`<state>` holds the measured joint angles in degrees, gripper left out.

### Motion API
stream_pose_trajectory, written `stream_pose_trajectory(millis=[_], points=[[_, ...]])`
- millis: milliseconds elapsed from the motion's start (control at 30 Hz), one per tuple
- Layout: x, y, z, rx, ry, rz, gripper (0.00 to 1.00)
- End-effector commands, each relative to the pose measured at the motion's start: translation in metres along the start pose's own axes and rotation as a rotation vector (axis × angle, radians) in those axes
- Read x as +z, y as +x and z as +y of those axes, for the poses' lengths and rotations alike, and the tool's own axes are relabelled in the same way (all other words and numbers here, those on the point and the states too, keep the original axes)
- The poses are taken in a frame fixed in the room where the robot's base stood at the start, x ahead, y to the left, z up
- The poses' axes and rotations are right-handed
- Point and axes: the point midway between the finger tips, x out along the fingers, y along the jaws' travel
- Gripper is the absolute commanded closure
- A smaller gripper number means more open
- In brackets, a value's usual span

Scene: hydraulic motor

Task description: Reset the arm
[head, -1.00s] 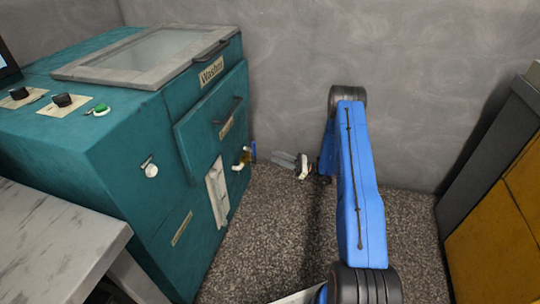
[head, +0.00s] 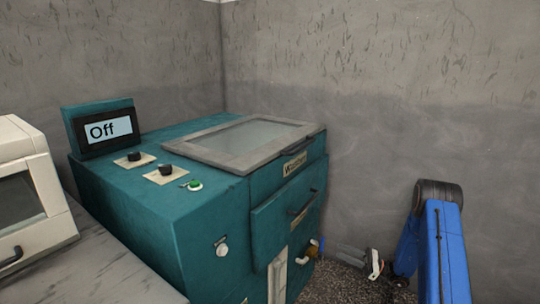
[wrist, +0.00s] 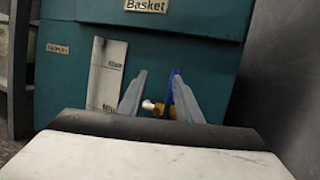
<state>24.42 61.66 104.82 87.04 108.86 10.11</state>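My arm is bent, with its blue link (head: 446,255) at the lower right of the head view. My gripper (head: 338,248) is low beside the front of the teal machine (head: 215,225), pointing towards it. In the wrist view my gripper's two grey fingers (wrist: 155,80) stand apart with nothing held between them. Beyond the fingers is a yellow fitting with a pale end (wrist: 152,106) and a blue piece, on the machine's front. Whether the fingers touch them I cannot tell.
The machine has a glass lid (head: 245,143), a drawer (head: 290,215), knobs, a green button (head: 195,185) and a display (head: 108,130) reading "Off". A pale worktop (head: 90,270) with a white appliance (head: 30,195) stands left. A grey wall (head: 400,120) is close behind my gripper.

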Motion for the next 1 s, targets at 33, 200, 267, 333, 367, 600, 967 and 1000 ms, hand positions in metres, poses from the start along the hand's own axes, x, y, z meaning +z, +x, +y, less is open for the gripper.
stream_pose_trajectory(millis=[33, 200, 267, 333, 367, 600, 967, 1000], points=[[0.015, 0.012, 0.005, 0.035, -0.015, 0.020, 0.68], [0.052, 0.044, 0.027, 0.151, -0.056, 0.096, 0.68], [0.065, 0.054, 0.035, 0.190, -0.073, 0.124, 0.68], [0.080, 0.066, 0.047, 0.237, -0.094, 0.155, 0.68], [0.085, 0.070, 0.051, 0.256, -0.103, 0.169, 0.68], [0.131, 0.101, 0.095, 0.411, -0.185, 0.280, 0.68], [0.188, 0.128, 0.166, 0.632, -0.332, 0.453, 0.68], [0.193, 0.130, 0.174, 0.657, -0.350, 0.471, 0.68]])
